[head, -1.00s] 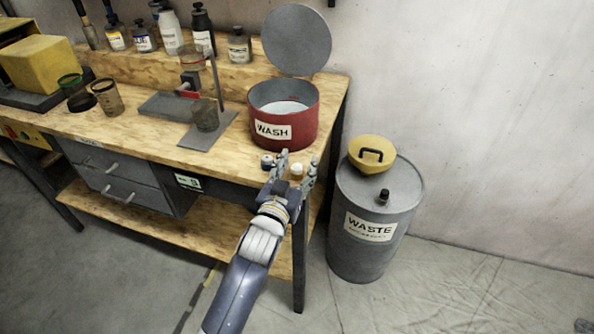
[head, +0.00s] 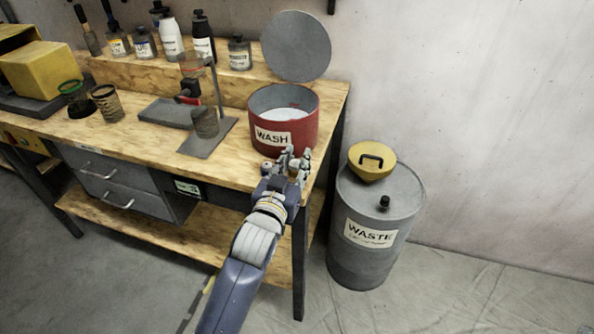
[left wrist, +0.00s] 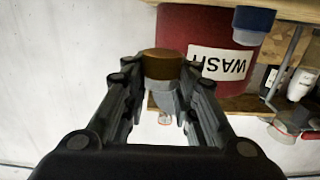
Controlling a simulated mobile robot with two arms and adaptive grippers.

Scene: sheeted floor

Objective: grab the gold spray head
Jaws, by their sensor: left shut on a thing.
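The gold spray head (left wrist: 162,64) has a brownish-gold top and a grey lower part. In the left wrist view it sits between the two fingers of my left gripper (left wrist: 160,82), which are shut on it from both sides. In the head view my left gripper (head: 297,160) is at the front right corner of the workbench, and its fingers mostly hide the spray head (head: 293,170). A blue-topped piece (left wrist: 253,22) stands beside it in the left wrist view. My right gripper is not in view.
The red WASH tub (head: 296,138) stands just behind the gripper on the wooden workbench (head: 150,140). A grey WASTE drum (head: 385,205) with a yellow funnel (head: 368,163) stands on the floor to the right. Several bottles line the back shelf.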

